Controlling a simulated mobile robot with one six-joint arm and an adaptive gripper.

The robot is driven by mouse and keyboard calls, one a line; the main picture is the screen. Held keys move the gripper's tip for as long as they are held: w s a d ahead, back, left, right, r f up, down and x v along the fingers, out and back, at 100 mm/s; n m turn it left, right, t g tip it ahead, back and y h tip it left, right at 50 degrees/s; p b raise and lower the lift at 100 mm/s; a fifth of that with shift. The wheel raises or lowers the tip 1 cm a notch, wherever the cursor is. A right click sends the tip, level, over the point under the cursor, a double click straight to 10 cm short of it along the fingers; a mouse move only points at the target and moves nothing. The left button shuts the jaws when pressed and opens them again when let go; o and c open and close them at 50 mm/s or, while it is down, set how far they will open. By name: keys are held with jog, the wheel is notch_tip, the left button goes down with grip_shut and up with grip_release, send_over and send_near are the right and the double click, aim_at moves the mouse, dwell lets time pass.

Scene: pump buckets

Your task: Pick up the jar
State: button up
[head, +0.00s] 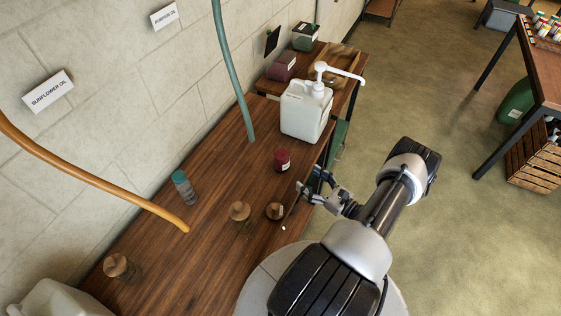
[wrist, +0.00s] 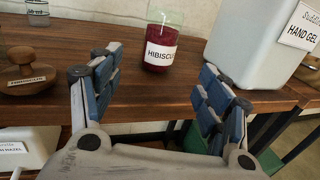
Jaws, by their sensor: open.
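A small red jar (head: 282,160) stands upright on the wooden counter. In the wrist view this jar (wrist: 158,62) has a white label reading "HIBISCUS" and a clear upper part. My gripper (head: 309,187) is open and empty at the counter's front edge, to the right of and nearer than the red jar. In the wrist view its blue-padded fingers (wrist: 160,80) are spread, with the red jar beyond and between them, apart from both. Cork-topped glass jars (head: 240,214) (head: 120,267) also stand on the counter. I cannot tell which jar the task means.
A white pump container (head: 304,112), labelled "HAND GEL" in the wrist view (wrist: 260,45), stands right of the red jar. A round wooden piece (head: 275,211) lies near the front edge. A teal-capped bottle (head: 183,187) and hanging green (head: 234,75) and orange (head: 95,178) hoses are behind.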

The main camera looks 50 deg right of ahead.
aim_at(288, 163)
jog(key=w+b, duration=0.1)
jog(key=w, duration=1.2)
jog(key=shift+w+b, duration=0.3)
jog(key=shift+w, duration=0.05)
jog(key=shift+c, duration=0.5)
jog(key=c, duration=1.3)
